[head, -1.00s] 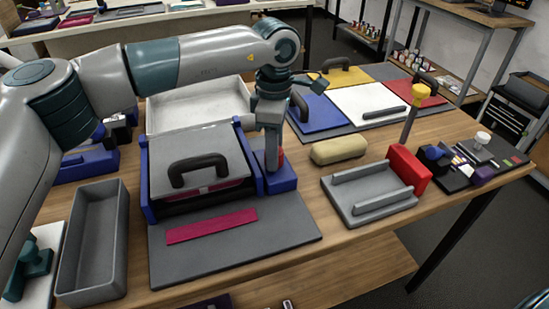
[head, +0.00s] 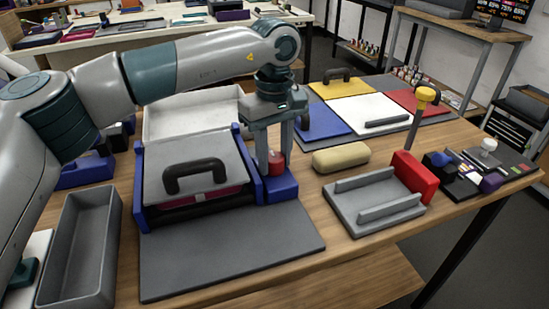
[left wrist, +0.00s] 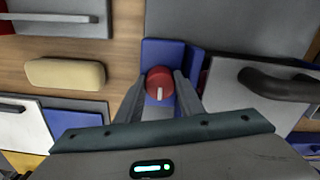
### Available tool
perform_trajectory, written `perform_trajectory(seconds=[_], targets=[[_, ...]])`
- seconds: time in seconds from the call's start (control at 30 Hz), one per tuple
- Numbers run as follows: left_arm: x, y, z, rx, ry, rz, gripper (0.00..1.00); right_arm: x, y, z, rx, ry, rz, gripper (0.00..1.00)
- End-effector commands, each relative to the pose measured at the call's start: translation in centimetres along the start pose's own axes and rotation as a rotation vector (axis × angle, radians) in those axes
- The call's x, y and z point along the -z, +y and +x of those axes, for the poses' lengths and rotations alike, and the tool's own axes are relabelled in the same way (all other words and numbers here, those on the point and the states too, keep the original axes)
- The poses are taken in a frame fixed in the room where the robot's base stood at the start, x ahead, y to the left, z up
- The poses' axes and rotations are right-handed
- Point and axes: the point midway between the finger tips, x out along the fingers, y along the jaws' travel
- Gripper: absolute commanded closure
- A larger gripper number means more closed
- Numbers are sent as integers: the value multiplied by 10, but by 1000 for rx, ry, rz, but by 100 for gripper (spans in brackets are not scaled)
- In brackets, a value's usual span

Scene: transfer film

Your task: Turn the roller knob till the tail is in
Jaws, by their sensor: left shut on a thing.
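The red roller knob (head: 277,165) sits on a blue block (head: 281,190) at the right end of the film box. My left gripper (head: 272,160) comes down over the knob with one finger on each side, shut on it. In the left wrist view the knob (left wrist: 160,82) is between the fingers (left wrist: 160,92), its white mark pointing down the picture. The box's grey lid (head: 165,165) with its black handle is down. A magenta patch of film (head: 229,197) shows at the lid's front, behind the dark roller. No tail lies on the grey mat (head: 230,255). My right gripper is not in view.
A long grey bin (head: 80,250) stands at the left. The grey mat in front is clear.

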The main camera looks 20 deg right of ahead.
Motion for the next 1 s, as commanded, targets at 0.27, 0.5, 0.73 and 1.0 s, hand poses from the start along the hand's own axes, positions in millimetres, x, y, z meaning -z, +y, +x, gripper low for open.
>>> perform_trajectory(seconds=[0.27, 0.5, 0.73, 1.0], targets=[[1, 0, -2, -4, 3, 44, 88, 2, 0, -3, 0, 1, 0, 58], [1, 0, -2, -4, 3, 45, 88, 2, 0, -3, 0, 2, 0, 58], [1, 0, -2, -2, 2, 44, 48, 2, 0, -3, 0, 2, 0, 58], [0, 0, 0, 1, 0, 45, 48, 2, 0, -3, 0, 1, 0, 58]])
